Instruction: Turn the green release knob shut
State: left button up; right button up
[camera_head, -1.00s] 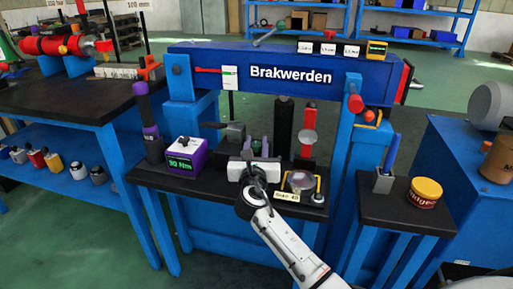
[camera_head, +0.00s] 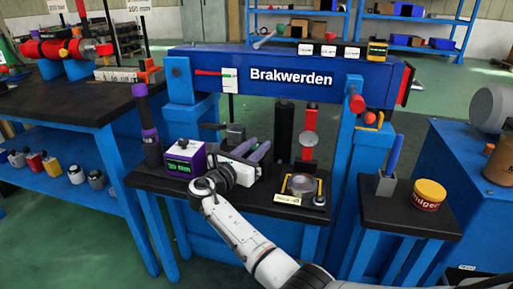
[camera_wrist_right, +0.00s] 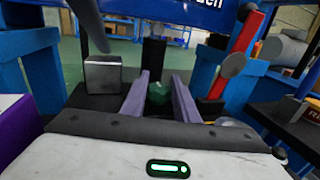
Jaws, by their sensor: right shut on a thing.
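The green release knob (camera_wrist_right: 158,93) shows in the right wrist view as a dark green, faceted piece between my two fingers. My right gripper (camera_wrist_right: 160,80) is shut on it, one grey-purple finger on each side. In the head view my right gripper (camera_head: 257,152) reaches over the black bench shelf, beside the purple-and-white display box. The knob is hidden by the gripper in that view, and its turned position cannot be told. My left gripper is not in view.
The purple display box (camera_head: 184,158) stands close left of my gripper. A grey block (camera_wrist_right: 103,75) is left of the fingers. A red-and-black upright (camera_head: 309,130) and a round glass dish (camera_head: 300,184) stand right. The blue Brakwerden beam (camera_head: 290,78) spans above.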

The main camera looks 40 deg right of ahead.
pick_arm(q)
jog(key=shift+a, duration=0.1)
pick_arm(e)
jog(key=o, duration=1.1)
jog(key=shift+f, duration=0.1)
jog(key=shift+c, duration=0.2)
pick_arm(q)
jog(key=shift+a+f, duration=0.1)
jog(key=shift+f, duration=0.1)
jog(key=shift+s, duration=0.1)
pick_arm(e)
jog(key=shift+s+a+p, duration=0.25)
jog(key=shift+a+p, duration=0.05)
jog(key=shift+a, duration=0.2)
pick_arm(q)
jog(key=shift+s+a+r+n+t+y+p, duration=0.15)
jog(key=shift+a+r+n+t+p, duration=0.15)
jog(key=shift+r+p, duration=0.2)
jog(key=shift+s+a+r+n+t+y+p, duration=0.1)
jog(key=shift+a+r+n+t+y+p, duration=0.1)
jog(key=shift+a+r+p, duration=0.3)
pick_arm(e)
jog(key=v, duration=0.9)
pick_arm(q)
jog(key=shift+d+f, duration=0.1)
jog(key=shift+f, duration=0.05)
